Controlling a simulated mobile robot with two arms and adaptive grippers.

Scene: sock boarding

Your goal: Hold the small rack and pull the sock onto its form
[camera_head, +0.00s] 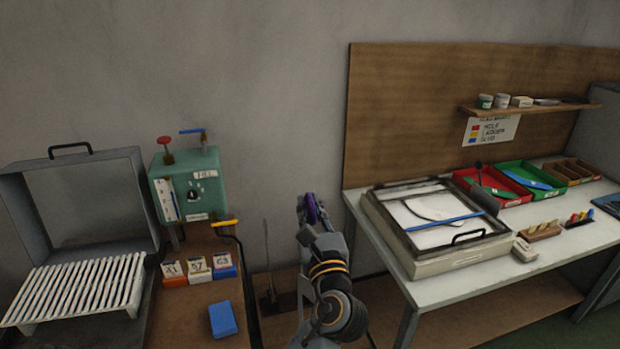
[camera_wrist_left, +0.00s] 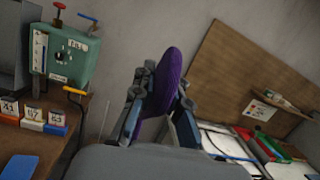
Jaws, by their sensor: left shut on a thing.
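My left gripper (camera_head: 311,212) is raised in the gap between the two work surfaces. It is shut on a purple, rounded, flat thing (camera_wrist_left: 168,78), which stands up between the fingers in the left wrist view. In the head view only a small strip of it shows. I cannot tell whether it is the sock or its form. A pale part shows below it between the fingers. A white slatted rack (camera_head: 83,287) lies at the far left; I cannot tell whether a smaller rack is among the things in view. My right gripper is not in view.
A green machine (camera_head: 190,185) stands on the left, with numbered boxes (camera_head: 198,269) and a blue block (camera_head: 222,319) before it. The white table (camera_head: 440,295) at right bears a framed tray (camera_head: 460,262), a red bin (camera_head: 490,187) and a green bin (camera_head: 530,180). A shelf (camera_head: 530,107) hangs above.

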